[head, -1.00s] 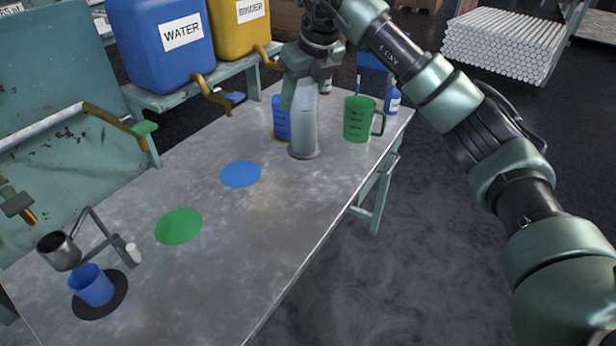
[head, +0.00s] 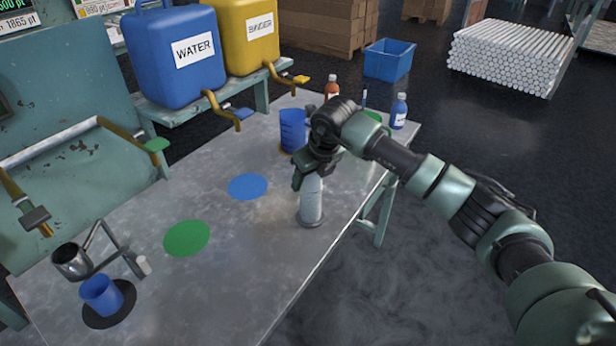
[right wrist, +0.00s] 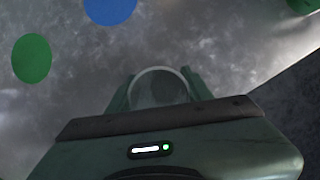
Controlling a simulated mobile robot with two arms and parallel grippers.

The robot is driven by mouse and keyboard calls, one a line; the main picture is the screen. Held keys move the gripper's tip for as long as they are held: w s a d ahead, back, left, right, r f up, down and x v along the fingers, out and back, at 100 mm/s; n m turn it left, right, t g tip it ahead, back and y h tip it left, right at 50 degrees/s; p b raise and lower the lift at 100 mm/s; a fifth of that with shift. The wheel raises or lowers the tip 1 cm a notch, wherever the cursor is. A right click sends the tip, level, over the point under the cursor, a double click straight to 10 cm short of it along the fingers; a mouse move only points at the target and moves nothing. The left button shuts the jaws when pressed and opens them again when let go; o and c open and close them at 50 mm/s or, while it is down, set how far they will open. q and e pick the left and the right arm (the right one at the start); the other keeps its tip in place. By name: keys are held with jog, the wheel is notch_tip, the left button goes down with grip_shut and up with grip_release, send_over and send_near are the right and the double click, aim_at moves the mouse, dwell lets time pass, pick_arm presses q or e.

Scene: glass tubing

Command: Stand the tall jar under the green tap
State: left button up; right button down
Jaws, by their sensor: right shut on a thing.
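The tall jar (head: 312,207) is a clear greyish cylinder with a wide foot, upright near the table's right edge. My right gripper (head: 308,178) is shut on its upper part, hiding its top. In the right wrist view the jar's round rim (right wrist: 160,71) shows between the fingers. I cannot tell if the foot touches the table. The green tap (head: 157,145) is a brass spout with a green handle on a pipe at the left. A green disc (head: 187,239) lies on the table near it, with no jar on it. My left gripper is not in view.
A blue disc (head: 248,186) lies between the jar and the green disc. A blue jug (head: 293,128) and bottles (head: 398,111) stand at the far end. A metal cup on a frame (head: 72,261) and a blue cup (head: 101,295) are front left.

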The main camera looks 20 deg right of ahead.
jog(key=shift+f, duration=0.1)
jog(key=shift+f, duration=0.15)
jog(key=c, duration=0.6)
grip_release()
